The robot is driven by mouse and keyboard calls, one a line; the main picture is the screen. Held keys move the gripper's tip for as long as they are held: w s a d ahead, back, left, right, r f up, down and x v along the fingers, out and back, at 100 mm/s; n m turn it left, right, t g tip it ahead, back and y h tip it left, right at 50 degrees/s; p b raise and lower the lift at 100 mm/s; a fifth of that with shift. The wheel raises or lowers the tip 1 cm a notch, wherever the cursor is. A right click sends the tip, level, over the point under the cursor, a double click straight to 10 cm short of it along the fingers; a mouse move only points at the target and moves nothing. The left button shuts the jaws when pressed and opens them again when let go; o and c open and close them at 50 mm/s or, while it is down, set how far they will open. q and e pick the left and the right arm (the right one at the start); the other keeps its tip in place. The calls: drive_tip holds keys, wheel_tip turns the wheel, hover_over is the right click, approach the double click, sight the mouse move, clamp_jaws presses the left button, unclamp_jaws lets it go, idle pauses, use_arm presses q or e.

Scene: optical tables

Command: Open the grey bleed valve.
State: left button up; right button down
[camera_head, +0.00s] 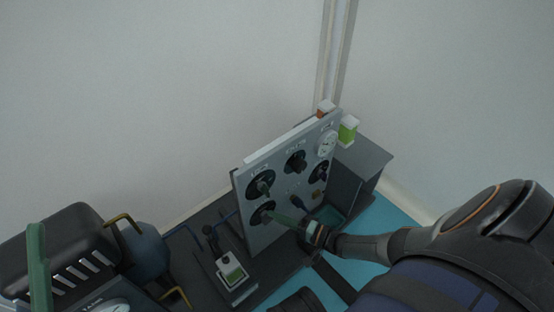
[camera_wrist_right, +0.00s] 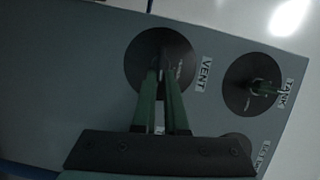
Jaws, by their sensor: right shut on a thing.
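A grey upright panel (camera_head: 286,180) carries several round dark valves and a gauge. My right gripper (camera_wrist_right: 158,75) has its green fingers shut on the dark handle of the valve labelled VENT (camera_wrist_right: 184,62) in the wrist view. In the head view my right gripper (camera_head: 271,214) reaches from the right to the panel's lower left valve (camera_head: 257,218). The fingers partly hide the handle. I read no bleed label, so I cannot tell which valve is called bleed. A green upright piece (camera_head: 38,262) at the lower left looks like a finger of my left gripper; its jaws cannot be made out.
In the wrist view a TANK valve (camera_wrist_right: 240,88) sits right of the held one. A black slotted box (camera_head: 75,245) and a blue-grey tank (camera_head: 145,250) stand left of the panel. A white-and-green box (camera_head: 348,130) stands behind.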

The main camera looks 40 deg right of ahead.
idle(0.3)
drive_tip(key=c, duration=1)
unclamp_jaws()
drive_tip(key=shift+o, duration=0.2)
drive_tip(key=shift+s, duration=0.1)
drive_tip(key=p+v, duration=0.1)
drive_tip(key=v, duration=1.1)
drive_tip(key=shift+s+d, duration=0.1)
drive_tip(key=shift+s, duration=0.05)
